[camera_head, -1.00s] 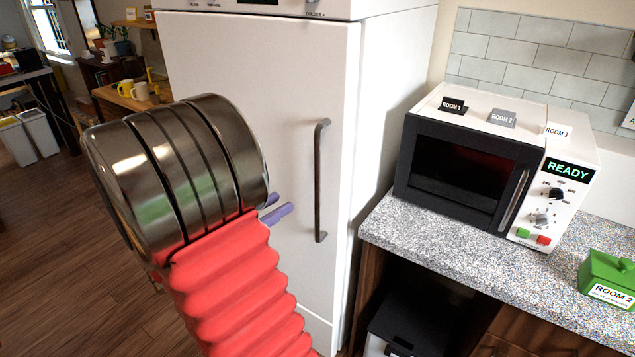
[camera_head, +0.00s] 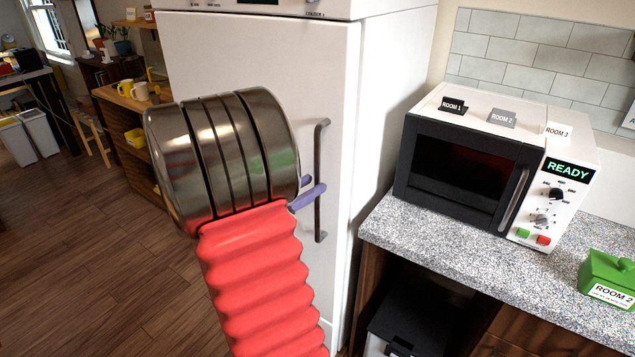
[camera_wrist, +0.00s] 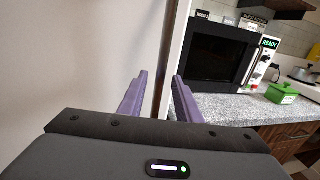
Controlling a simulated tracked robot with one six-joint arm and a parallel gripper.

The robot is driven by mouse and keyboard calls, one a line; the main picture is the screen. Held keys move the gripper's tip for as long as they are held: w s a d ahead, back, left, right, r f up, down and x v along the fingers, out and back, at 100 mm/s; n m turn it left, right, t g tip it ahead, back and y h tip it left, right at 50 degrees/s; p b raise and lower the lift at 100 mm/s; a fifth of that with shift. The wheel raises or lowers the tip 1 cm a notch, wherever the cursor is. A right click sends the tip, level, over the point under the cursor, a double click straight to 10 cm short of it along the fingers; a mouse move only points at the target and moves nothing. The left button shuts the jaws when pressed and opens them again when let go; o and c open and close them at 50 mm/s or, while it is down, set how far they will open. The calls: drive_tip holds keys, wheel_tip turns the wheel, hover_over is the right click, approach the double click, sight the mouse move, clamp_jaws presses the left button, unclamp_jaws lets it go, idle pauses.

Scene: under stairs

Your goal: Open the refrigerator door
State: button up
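The white refrigerator door (camera_head: 250,60) is closed in the head view. Its dark vertical handle (camera_head: 319,222) is on the door's right side. My gripper (camera_head: 316,190) is at the handle, its purple fingers reaching across the handle's middle height. In the wrist view my gripper (camera_wrist: 160,88) has its two purple fingers apart, with the handle (camera_wrist: 166,55) standing between them. A gap shows on each side of the handle, so the fingers do not look closed on it. My red sleeve and metal wrist hide part of the door in the head view.
A microwave (camera_head: 470,170) marked READY stands on the speckled counter (camera_head: 430,248) right of the refrigerator. A green box (camera_head: 607,272) labelled ROOM 2 sits at the counter's right. Open wooden floor (camera_head: 90,250) lies to the left, with shelves behind.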

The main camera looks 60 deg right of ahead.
sight(315, 183)
drive_tip(key=shift+x, duration=1.6)
drive_tip(key=shift+c, duration=0.3)
clamp_jaws()
